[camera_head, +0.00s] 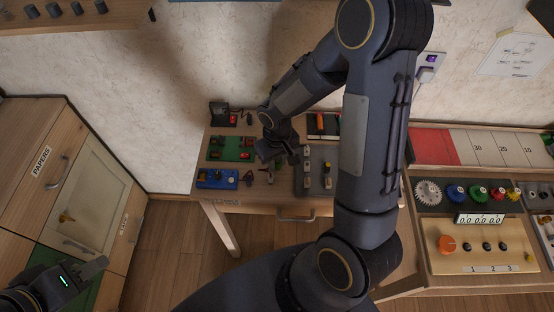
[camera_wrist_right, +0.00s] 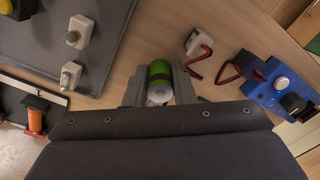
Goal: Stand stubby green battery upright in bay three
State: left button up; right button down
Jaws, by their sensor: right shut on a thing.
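The stubby green battery (camera_wrist_right: 159,75) is between the two fingers of my right gripper (camera_wrist_right: 159,88) in the right wrist view, its pale end facing the camera. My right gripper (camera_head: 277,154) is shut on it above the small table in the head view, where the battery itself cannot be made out. A black tray (camera_head: 314,121) with an orange cylinder lies at the table's back right; the cylinder (camera_wrist_right: 36,118) also shows at the left of the right wrist view. I cannot tell which place is bay three. My left gripper (camera_head: 82,272) is at the lower left, away from the table.
A grey panel (camera_head: 302,188) with several small fittings lies right of my right gripper. A blue device (camera_head: 216,179), a green board (camera_head: 228,148) and a black device (camera_head: 220,114) stand at the left. My right arm hides part of the table's right side.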

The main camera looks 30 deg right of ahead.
jog(key=shift+f, duration=0.15)
jog(key=c, duration=1.2)
grip_release()
